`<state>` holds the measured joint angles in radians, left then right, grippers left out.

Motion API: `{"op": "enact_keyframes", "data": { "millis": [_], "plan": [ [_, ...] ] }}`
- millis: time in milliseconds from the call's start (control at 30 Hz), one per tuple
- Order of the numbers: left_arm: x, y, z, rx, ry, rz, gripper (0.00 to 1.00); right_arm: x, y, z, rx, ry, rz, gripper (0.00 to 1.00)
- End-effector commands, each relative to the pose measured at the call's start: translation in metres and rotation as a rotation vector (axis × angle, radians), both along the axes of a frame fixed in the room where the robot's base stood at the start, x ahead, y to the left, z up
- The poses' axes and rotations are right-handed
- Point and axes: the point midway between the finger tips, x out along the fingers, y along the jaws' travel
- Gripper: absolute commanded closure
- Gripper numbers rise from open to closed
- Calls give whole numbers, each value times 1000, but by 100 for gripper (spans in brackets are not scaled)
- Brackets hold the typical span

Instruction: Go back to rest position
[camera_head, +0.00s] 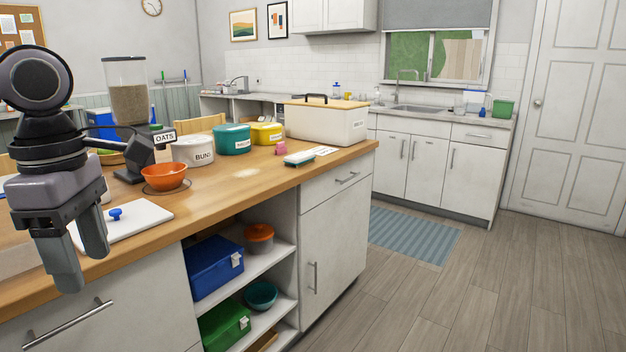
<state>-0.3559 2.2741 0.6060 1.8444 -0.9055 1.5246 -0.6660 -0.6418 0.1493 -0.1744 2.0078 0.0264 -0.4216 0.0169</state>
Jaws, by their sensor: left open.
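My left gripper (88,262) hangs at the left of the head view, fingers pointing down. Its fingers are apart and nothing shows between them. It is in front of the wooden counter (225,190) near its front edge, and it covers part of the white board. My right gripper is not in view.
On the counter are a white board (146,217) with a blue knob, an orange bowl (165,178), an oats dispenser (128,95), labelled tubs (232,139) and a cream bin (325,122). Open shelves below hold a blue box (213,267). Floor (480,290) at right is clear.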

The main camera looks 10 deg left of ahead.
Motion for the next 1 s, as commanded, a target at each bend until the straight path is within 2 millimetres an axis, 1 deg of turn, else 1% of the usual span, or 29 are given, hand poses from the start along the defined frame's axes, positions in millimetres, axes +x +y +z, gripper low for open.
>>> {"op": "enact_keyframes", "data": {
  "millis": [67,100,267,467,600,767,967,1000],
  "plan": [
    [0,0,0,0,0,0,42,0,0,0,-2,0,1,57],
    [1,2,-7,-75,1,40,42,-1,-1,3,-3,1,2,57],
    [7,1,-28,-323,1,184,42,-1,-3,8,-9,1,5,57],
    [17,0,-53,-675,13,436,42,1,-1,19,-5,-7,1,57],
    [25,2,-70,-933,38,659,42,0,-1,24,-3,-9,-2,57],
    [34,8,-92,-1204,86,941,42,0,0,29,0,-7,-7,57],
    [40,21,-126,-1504,175,1334,42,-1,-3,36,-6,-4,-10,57],
    [40,24,-135,-1557,199,1418,42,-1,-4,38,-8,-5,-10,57]
  ]
}}
